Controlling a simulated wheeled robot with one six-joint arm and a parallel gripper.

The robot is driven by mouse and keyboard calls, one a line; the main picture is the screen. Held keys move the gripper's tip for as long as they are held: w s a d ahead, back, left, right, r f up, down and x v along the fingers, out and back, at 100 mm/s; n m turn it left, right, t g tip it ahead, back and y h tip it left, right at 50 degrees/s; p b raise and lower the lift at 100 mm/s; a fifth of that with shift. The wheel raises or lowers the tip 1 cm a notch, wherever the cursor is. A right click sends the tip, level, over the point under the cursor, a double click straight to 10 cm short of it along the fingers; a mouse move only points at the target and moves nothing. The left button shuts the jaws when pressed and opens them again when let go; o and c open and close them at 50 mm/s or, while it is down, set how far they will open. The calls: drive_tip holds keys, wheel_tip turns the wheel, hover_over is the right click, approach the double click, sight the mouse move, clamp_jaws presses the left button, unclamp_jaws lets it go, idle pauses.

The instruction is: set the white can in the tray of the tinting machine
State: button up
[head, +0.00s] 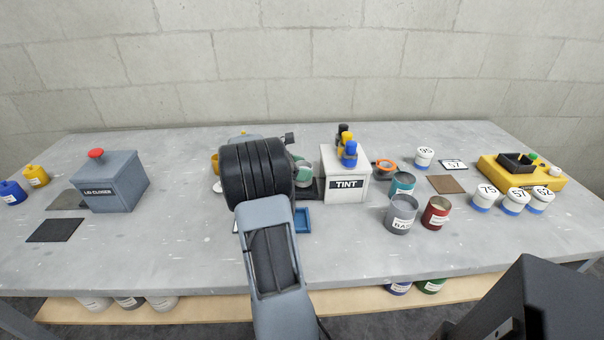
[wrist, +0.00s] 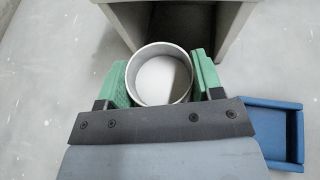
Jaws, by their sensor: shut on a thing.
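In the wrist view, my gripper (wrist: 163,80) is shut on the white can (wrist: 165,75), with a green pad on each side. The can is open at the top, with a pale rim and a white inside. The tinting machine (wrist: 125,25) stands just beyond the can, its dark opening facing it. In the head view, the tinting machine (head: 345,184) is a white box marked TINT with coloured bottles on top. A green pad of my gripper (head: 304,172) shows at its left; my arm hides most of the can. Whether the can touches the tray cannot be told.
A blue tray (wrist: 275,130) lies at the right in the wrist view. In the head view, a grey lid closer (head: 112,182) stands left. Several cans, including a grey BASE can (head: 400,214) and a red can (head: 435,213), stand right of the machine.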

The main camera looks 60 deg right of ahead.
drive_tip(key=shift+f, duration=0.7)
drive_tip(key=shift+f, duration=0.2)
drive_tip(key=o, duration=1)
drive_tip(key=shift+r, duration=0.1)
